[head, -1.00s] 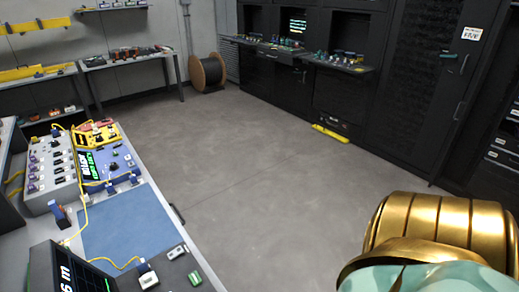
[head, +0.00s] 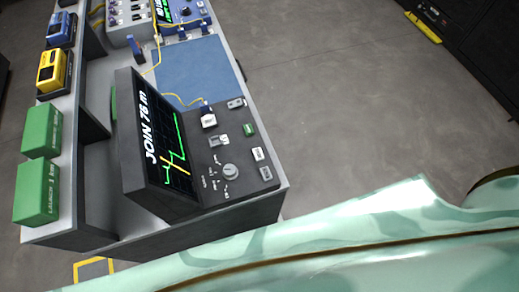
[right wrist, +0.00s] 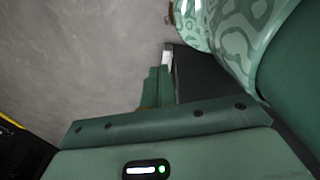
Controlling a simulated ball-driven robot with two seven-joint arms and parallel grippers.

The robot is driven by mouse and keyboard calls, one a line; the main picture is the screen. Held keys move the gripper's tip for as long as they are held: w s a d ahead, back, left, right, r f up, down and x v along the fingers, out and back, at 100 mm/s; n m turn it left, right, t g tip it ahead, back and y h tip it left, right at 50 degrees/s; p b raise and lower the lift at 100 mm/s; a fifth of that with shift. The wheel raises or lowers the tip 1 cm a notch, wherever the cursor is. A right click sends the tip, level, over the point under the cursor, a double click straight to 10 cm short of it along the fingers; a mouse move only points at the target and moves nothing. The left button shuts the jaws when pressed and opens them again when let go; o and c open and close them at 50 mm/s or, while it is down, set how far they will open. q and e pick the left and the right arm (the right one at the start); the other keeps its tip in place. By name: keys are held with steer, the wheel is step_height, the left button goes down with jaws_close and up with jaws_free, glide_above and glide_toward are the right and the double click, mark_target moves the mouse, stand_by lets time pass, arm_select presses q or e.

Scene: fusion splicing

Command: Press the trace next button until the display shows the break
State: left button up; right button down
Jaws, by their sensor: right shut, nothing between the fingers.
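The dark tester (head: 150,150) stands near the front end of the bench in the head view. Its tilted display (head: 166,140) reads "JOIN 76 m", with a green trace and a yellow marker. Its top panel has a round knob (head: 230,171), a green button (head: 249,130) and several pale buttons, including one near the right edge (head: 258,154). Their small labels are unreadable, so I cannot tell which is trace next. My right gripper (right wrist: 154,88) shows in the right wrist view, shut and empty, with grey floor beyond it. My left gripper is out of view.
A blue mat (head: 190,70) lies behind the tester, with a yellow cable (head: 180,98) crossing its near edge. Green boxes (head: 38,160) stand on the shelf at left. My patterned arm crosses the bottom. Open floor lies right of the bench.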

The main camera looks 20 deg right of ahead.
steer(key=w+r+n+t+y+p, duration=0.1)
steer(key=w+r+n+t+p, duration=0.3)
steer(key=w+r, duration=0.85)
steer(key=w+r+n+t+y+p, duration=0.1)
steer(key=w+r+p, duration=0.5)
steer(key=w+r, duration=0.7)
step_height(320, 180, up, 15)
steer(key=n+y+p, duration=0.4)
steer(key=n+y, duration=0.1)
steer(key=n, duration=0.4)
glide_above(262, 155)
steer(key=shift+r, duration=0.2)
steer(key=shift+f, duration=0.1)
step_height(262, 155, down, 8)
steer(key=b, duration=0.7)
steer(key=shift+r, duration=0.25)
steer(key=shift+f+b, duration=0.55)
steer(key=shift+f, duration=0.05)
